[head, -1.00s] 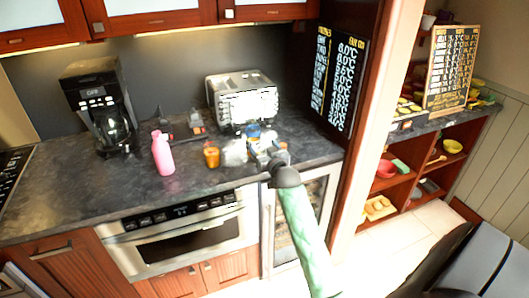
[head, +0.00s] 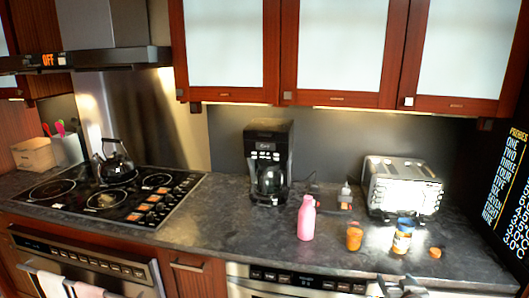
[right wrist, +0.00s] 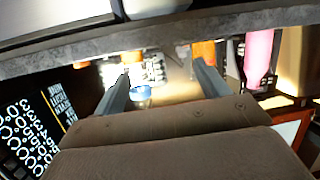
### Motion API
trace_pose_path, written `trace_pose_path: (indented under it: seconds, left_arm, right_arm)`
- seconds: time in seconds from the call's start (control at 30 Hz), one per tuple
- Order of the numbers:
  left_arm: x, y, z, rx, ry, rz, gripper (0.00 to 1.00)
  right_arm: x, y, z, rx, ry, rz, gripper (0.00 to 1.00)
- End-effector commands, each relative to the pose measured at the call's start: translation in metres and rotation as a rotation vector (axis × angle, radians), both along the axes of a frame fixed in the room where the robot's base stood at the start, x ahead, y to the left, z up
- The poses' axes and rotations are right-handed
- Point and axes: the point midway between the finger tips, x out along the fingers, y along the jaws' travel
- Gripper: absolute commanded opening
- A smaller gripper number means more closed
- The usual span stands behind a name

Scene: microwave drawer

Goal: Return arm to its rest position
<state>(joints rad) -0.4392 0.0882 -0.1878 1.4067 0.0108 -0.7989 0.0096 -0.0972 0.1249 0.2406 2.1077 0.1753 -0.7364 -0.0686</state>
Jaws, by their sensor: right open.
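My right gripper (head: 402,287) is at the bottom edge of the head view, in front of the counter's front edge. In the right wrist view its two fingers (right wrist: 160,70) are apart, with nothing held between them. A jar with a blue lid (head: 402,236) stands on the counter beyond the gripper, apart from it in the head view. The blue lid shows near one finger in the right wrist view (right wrist: 140,93). My left gripper is in neither view.
A pink bottle (head: 306,218), an orange jar (head: 354,236) and a small orange item (head: 435,253) are on the dark counter (head: 230,225). A toaster (head: 402,188) and coffee maker (head: 268,162) stand behind. A kettle (head: 115,163) sits on the stove at left.

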Motion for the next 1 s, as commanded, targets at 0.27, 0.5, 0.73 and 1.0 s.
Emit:
trace_pose_path:
  seconds: [0.27, 0.5, 0.73, 1.0]
  left_arm:
    - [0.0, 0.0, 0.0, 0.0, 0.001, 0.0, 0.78]
    - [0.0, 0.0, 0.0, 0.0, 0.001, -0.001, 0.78]
    - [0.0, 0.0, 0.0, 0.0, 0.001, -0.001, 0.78]
    - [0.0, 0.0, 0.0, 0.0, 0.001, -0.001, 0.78]
  right_arm:
    - [-0.117, 0.099, -0.086, -0.002, 0.397, 0.114, 0.74]
    - [-0.221, 0.157, -0.122, -0.001, 0.68, 0.175, 0.74]
    - [-0.282, 0.184, -0.131, 0.0, 0.831, 0.204, 0.74]
    - [-0.329, 0.202, -0.134, 0.001, 0.945, 0.223, 0.74]
